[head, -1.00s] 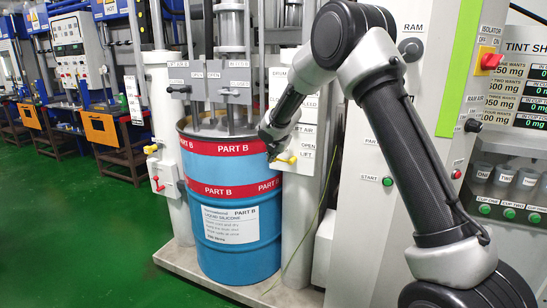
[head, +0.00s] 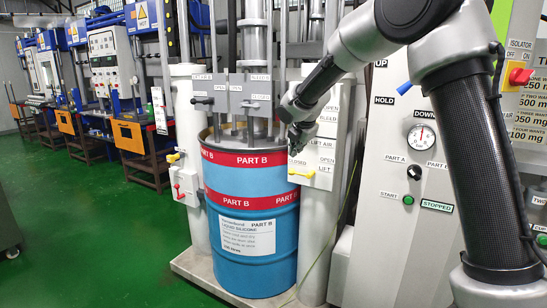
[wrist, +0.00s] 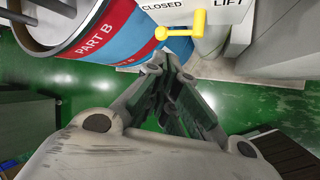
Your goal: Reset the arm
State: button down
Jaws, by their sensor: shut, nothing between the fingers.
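My gripper (head: 297,141) is shut and empty. In the head view it hangs near the right edge of the blue drum (head: 235,240) with red PART B bands, just above a yellow valve handle (head: 302,174) on the white post. In the wrist view the closed fingers (wrist: 172,68) point toward the post, with the yellow handle (wrist: 185,30) just beyond their tips. No contact between fingers and handle shows. The drum (wrist: 105,35) is at upper left there. My arm is folded across the right of the head view.
The white cabinet (head: 385,240) with a gauge, START button and STOPPED label stands right of the drum. A left post (head: 187,150) carries red and yellow handles. Blue machines (head: 120,90) line the back left. Green floor (head: 90,240) is open at left.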

jog(key=s+d+f+m+g+h, duration=0.1)
jog(key=s+d+f+m+g, duration=0.15)
jog(key=s+m, duration=0.4)
jog(key=s+d+f+m+g, duration=0.1)
jog(key=s+d+f+m, duration=0.1)
jog(key=s+d+m, duration=0.4)
jog(key=s+d+r+m, duration=0.2)
jog(key=s+d+m, duration=0.2)
jog(key=s, duration=0.7)
jog(key=s+d+r+m, duration=0.3)
jog(key=s+d+m, duration=0.1)
jog(key=s, duration=0.7)
jog(key=s+d+r+m, duration=0.2)
jog(key=s+d+m, duration=0.2)
jog(key=s, duration=0.7)
jog(key=shift+d+r+m, duration=0.15)
jog(key=shift+r+m, duration=0.15)
jog(key=shift+m, duration=0.35)
jog(key=shift+s+t, duration=0.1)
jog(key=shift+t, duration=0.15)
